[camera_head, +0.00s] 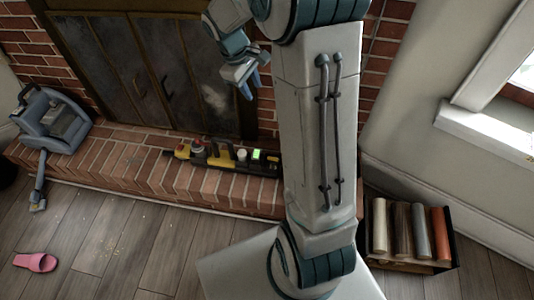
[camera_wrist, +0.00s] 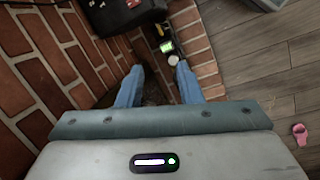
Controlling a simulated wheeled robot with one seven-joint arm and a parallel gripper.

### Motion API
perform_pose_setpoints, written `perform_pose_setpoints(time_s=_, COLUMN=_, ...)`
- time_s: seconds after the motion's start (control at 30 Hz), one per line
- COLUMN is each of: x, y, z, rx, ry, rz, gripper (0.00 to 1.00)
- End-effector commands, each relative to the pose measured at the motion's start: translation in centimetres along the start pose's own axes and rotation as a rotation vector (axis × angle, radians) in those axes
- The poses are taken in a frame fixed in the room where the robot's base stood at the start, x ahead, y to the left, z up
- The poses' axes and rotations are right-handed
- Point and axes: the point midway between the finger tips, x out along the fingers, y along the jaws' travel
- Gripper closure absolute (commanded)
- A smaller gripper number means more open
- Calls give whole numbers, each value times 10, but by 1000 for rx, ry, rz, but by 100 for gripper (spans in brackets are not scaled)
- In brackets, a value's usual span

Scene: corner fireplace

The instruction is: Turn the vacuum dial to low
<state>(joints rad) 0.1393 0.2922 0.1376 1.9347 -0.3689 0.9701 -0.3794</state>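A blue-grey machine (camera_head: 55,120) with a hose and nozzle, which looks like the vacuum, stands on the left end of the brick hearth. A long yellow-and-black object (camera_head: 222,158) with a pale round knob and a lit green display lies mid-hearth. Its display and knob also show in the wrist view (camera_wrist: 167,47). I cannot tell which holds the vacuum dial, and no setting is readable. My gripper (camera_head: 247,77) is above the hearth, before the fireplace doors. In the wrist view its blue fingers (camera_wrist: 160,70) are apart and empty, with the yellow-and-black object beyond their tips.
A dark box (camera_wrist: 125,12) with red marks is at the top of the wrist view. A crate of rolls (camera_head: 409,252) stands at right. A pink slipper (camera_head: 36,262) lies on the open wooden floor. Fireplace doors (camera_head: 150,70) rise behind the hearth. My arm hides the hearth's right end.

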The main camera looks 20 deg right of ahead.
Motion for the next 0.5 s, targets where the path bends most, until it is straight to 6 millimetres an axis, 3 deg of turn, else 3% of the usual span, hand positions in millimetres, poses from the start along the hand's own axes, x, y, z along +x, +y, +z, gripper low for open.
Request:
perform_pose_setpoints(time_s=0.03, x=48, y=1, z=-16, rx=-40, ry=-26, rz=-9, gripper=67)
perform_pose_setpoints(time_s=0.3, x=212, y=15, z=-70, rx=-247, ry=-124, rz=-47, gripper=67)
perform_pose_setpoints(time_s=0.4, x=265, y=16, z=-84, rx=-310, ry=-149, rz=-64, gripper=67)
perform_pose_setpoints(time_s=0.5, x=305, y=16, z=-94, rx=-357, ry=-167, rz=-78, gripper=67)
